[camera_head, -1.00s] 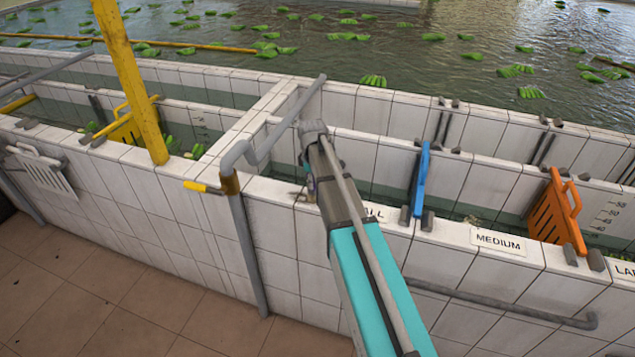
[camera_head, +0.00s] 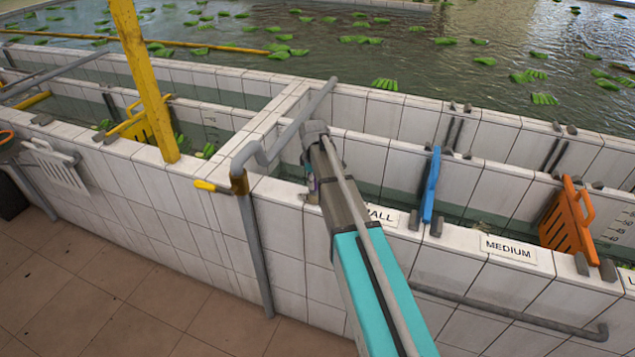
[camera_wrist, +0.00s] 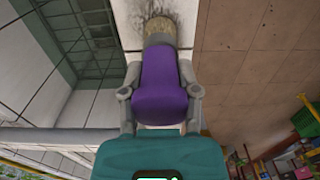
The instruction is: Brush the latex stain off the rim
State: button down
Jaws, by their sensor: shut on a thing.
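My gripper (camera_wrist: 160,95) is shut on the purple handle of a brush (camera_wrist: 162,85), one finger on each side. The brush's tan bristles (camera_wrist: 160,32) point away from me and meet or nearly meet the pale tiled rim (camera_wrist: 103,95). A dark, streaky stain (camera_wrist: 153,12) shows on the rim around the bristle end; the bristles hide part of it.
A grey pipe (camera_head: 250,230) with a yellow lever (camera_head: 205,186) stands close left of my arm. A blue gate (camera_head: 431,185) and an orange gate (camera_head: 568,222) stand in the channel to the right. A yellow post (camera_head: 145,80) rises at left. Open floor (camera_head: 150,290) lies in front.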

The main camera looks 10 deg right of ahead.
jog(key=shift+w+a, duration=0.7)
jog(key=shift+a, duration=0.3)
jog(key=shift+w+a, duration=0.1)
jog(key=shift+w+a, duration=0.55)
jog(key=shift+a, duration=0.25)
jog(key=shift+w+a, duration=0.55)
jog(key=shift+a, duration=0.2)
jog(key=shift+w+d, duration=0.2)
jog(key=shift+w, duration=0.1)
jog(key=shift+d, duration=0.15)
jog(key=shift+s+d, duration=0.6)
jog(key=shift+d, duration=0.2)
jog(key=shift+s+d, duration=0.55)
jog(key=shift+d, duration=0.2)
